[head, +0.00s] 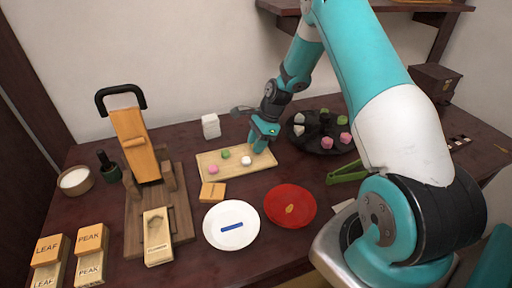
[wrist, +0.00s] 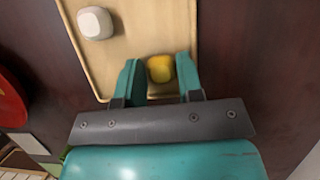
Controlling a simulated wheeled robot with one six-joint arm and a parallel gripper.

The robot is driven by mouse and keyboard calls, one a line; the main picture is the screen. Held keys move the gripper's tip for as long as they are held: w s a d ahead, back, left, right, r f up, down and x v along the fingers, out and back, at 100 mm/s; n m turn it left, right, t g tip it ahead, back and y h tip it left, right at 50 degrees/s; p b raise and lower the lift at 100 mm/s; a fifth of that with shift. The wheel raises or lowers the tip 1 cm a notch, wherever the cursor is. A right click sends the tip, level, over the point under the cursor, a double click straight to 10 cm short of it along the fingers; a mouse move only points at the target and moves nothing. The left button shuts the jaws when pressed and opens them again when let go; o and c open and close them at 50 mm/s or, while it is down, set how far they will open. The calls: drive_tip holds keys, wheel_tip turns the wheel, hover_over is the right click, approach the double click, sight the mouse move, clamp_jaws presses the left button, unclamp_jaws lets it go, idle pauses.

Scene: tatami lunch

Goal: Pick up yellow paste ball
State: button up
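The yellow paste ball (wrist: 160,68) lies on the pale wooden tray (wrist: 150,20), near its edge in the wrist view. My gripper (wrist: 160,72) is open around it, with one finger on each side. The gaps between ball and fingers are very narrow, and I cannot tell whether they touch. In the head view my gripper (head: 262,143) is low over the right end of the tray (head: 235,170) and hides the yellow ball there.
A white ball (head: 246,160), a pink ball (head: 213,169) and a green ball (head: 225,153) share the tray. A dark round plate (head: 297,138) with several pieces stands to the right. A red plate (head: 278,196) and a white plate (head: 213,238) lie in front.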

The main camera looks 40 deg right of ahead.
drive_tip(key=shift+c, duration=0.2)
drive_tip(key=c, duration=0.5)
drive_tip(key=shift+r, duration=0.1)
